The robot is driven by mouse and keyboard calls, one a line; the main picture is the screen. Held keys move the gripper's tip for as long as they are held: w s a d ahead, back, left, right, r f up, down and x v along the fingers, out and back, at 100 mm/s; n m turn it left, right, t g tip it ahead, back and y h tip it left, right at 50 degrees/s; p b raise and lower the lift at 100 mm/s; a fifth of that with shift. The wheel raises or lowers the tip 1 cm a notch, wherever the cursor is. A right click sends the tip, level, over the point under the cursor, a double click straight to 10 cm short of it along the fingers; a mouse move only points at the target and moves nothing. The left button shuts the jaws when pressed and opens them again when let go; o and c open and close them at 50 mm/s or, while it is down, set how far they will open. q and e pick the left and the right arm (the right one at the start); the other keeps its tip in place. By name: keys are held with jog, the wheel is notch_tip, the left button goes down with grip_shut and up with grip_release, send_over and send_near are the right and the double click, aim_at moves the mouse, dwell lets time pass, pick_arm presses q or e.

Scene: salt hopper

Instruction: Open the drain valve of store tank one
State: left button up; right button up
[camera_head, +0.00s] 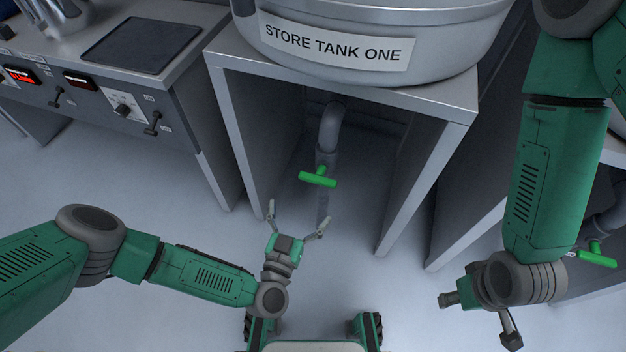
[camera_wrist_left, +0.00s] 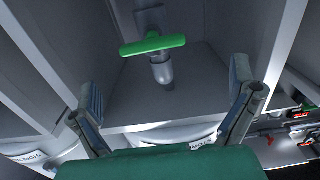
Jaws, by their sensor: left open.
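The store tank one (camera_head: 375,25) is a large metal tank with a name label, standing on a grey stand. Under it a grey pipe (camera_head: 328,128) bends down to a drain valve with a green T-shaped handle (camera_head: 318,179). The handle lies roughly crosswise in the head view. My left gripper (camera_head: 299,212) is open and empty, just in front of and below the handle, apart from it. In the left wrist view the green handle (camera_wrist_left: 152,45) shows beyond the spread fingers (camera_wrist_left: 165,85). My right gripper (camera_head: 480,318) hangs at the lower right; its jaw opening is unclear.
The stand's front legs (camera_head: 392,208) flank the opening around the valve. A control bench (camera_head: 190,75) with switches and red displays stands at left. Another green valve handle (camera_head: 597,258) shows at right, beside my right arm. The floor in front is clear.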

aim_at(316, 184)
pick_arm(q)
jog(key=w+d, duration=0.1)
jog(key=w+d+b, duration=0.1)
jog(key=w, duration=0.1)
jog(key=w+d, duration=0.2)
jog(key=shift+w+f, duration=0.1)
jog(key=shift+w, duration=0.15)
jog(key=w+b, duration=0.1)
jog(key=w, duration=0.2)
jog(key=shift+w+a, duration=0.25)
jog(key=shift+w, duration=0.1)
jog(key=shift+d, duration=0.45)
jog(key=shift+c, duration=0.8)
jog(key=shift+d, duration=0.2)
jog(key=c, duration=0.7)
jog(key=shift+c, duration=0.2)
pick_arm(e)
jog(key=f, duration=0.1)
jog(key=d+f, duration=0.1)
jog(key=f, duration=0.1)
jog(key=shift+d+f, duration=0.25)
jog(key=shift+d, duration=0.05)
